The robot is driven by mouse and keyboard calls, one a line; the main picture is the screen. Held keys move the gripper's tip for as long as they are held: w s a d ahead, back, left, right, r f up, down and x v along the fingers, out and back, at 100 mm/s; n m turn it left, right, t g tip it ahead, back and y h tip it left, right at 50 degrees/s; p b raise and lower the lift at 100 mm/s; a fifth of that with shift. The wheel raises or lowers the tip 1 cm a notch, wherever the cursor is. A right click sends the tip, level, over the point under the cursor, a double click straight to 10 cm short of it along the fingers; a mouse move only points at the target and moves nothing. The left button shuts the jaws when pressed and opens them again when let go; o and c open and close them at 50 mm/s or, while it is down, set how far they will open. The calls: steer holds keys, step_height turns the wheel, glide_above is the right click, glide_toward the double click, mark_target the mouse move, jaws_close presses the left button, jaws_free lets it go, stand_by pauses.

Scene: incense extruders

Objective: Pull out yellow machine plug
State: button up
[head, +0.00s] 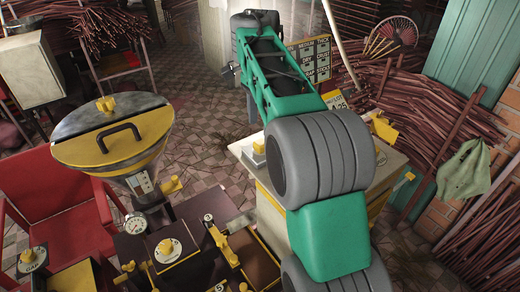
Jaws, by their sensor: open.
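A machine with a yellow-lidded hopper (82,150) stands at the left, with a black handle and a yellow knob (105,104) on top. A yellow fitting (171,185) sticks out from its side below the lid. A second, cream machine with yellow parts (268,212) stands behind my arm and is partly hidden. I cannot tell which yellow part is the plug. My green and grey arm reaches up and away through the middle; its gripper end is not clearly visible.
A red chair (50,205) stands at the left behind a dark control bench with a yellow-knobbed box (166,246) and a gauge (136,224). Bundles of incense sticks (450,118) and a green cloth (464,170) are at the right. Tiled floor (195,125) is open behind the hopper.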

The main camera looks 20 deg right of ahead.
mark_target(261, 142)
step_height(261, 142, down, 7)
steer(key=b, duration=0.6)
steer(key=shift+c, duration=0.2)
stand_by(0.4)
jaws_close()
stand_by(0.4)
steer(key=shift+r, duration=0.1)
steer(key=shift+r+p, duration=2.95)
steer(key=shift+p, duration=0.15)
